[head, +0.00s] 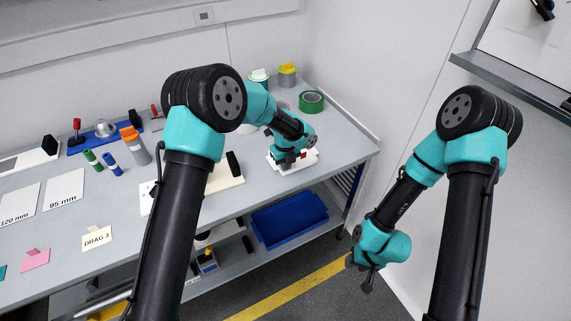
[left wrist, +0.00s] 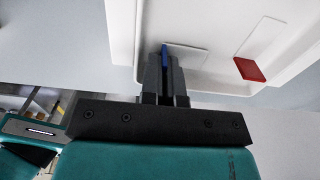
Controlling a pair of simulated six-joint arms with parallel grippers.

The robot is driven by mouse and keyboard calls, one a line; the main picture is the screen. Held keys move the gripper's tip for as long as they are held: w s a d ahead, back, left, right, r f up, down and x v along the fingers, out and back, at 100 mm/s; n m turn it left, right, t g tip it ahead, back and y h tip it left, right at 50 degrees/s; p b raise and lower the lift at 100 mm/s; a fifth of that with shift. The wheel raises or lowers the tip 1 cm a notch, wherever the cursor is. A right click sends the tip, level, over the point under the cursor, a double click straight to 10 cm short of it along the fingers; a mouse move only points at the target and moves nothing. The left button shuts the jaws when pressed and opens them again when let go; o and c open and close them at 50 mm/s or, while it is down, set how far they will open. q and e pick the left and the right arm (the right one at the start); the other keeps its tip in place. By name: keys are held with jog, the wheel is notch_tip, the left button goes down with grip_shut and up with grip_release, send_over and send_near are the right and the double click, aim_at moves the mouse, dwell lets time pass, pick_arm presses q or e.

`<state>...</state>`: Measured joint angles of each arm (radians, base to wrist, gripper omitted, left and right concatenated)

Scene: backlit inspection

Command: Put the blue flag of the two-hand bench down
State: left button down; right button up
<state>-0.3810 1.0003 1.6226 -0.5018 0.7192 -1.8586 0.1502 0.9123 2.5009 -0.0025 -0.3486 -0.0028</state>
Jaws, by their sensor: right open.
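The blue flag (left wrist: 164,55) shows in the left wrist view as a thin upright strip, edge-on, between the fingertips of my left gripper (left wrist: 164,68). The fingers look closed on it, just over a white tray-like base (left wrist: 209,35). A red piece (left wrist: 250,69) lies on that base to the right. In the head view my left gripper (head: 286,160) is over the same white base (head: 281,168) near the table's right end, and the blue flag is hidden there. My right gripper (head: 363,277) hangs away from the table, open and empty.
Green tape (head: 311,101) and tins (head: 287,75) stand behind the white base. Markers (head: 112,163), an orange-capped bottle (head: 136,147) and a DRAG 3 card (head: 97,239) are further left. A blue bin (head: 288,220) sits below the tabletop.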

pick_arm(q)
jog(key=shift+f, duration=0.1)
jog(key=c, duration=1.6)
grip_release()
jog(key=shift+c, duration=0.2)
notch_tip(320, 180, up, 12)
